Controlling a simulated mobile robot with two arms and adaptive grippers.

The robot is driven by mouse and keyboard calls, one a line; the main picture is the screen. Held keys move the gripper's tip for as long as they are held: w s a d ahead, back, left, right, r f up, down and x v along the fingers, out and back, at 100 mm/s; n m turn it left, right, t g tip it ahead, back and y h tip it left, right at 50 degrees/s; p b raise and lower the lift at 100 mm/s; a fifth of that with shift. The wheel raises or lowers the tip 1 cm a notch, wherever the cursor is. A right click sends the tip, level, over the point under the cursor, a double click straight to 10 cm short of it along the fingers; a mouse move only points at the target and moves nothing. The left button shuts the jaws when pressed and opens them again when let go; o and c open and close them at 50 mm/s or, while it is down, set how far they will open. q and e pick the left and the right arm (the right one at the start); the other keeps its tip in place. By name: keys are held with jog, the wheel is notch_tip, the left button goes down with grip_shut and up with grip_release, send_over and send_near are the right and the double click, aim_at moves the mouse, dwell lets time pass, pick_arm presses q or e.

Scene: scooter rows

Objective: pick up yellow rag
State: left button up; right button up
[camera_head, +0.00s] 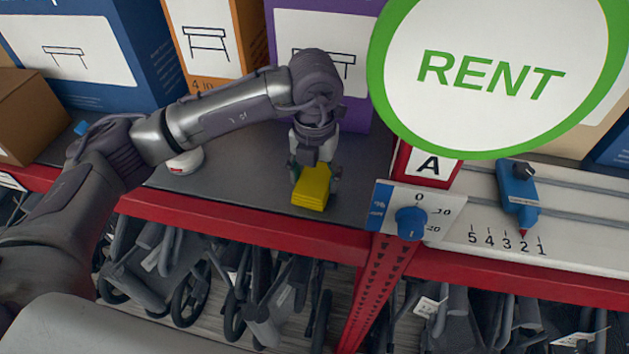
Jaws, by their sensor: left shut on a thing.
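The yellow rag (312,188) is a small folded block on the dark grey shelf, near its red front edge. My left arm comes in from the left and bends down over it. My left gripper (314,172) points down and is shut on the yellow rag, with a finger on each side. Whether the rag still touches the shelf is hard to tell. My right gripper is not in view.
Boxes, blue (130,55), orange (207,40) and purple (345,62), stand behind. A round RENT sign (490,130) and a red post (385,290) are close on the right. A blue dial (411,222) and slider (518,195) sit right. Scooters are stored below the shelf.

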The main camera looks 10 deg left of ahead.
aim_at(315, 178)
pick_arm(q)
jog(key=shift+c, duration=0.4)
jog(key=shift+r, duration=0.25)
notch_tip(315, 178, up, 9)
jog(key=b, duration=0.3)
jog(key=shift+f, duration=0.2)
jog(key=shift+r, duration=0.45)
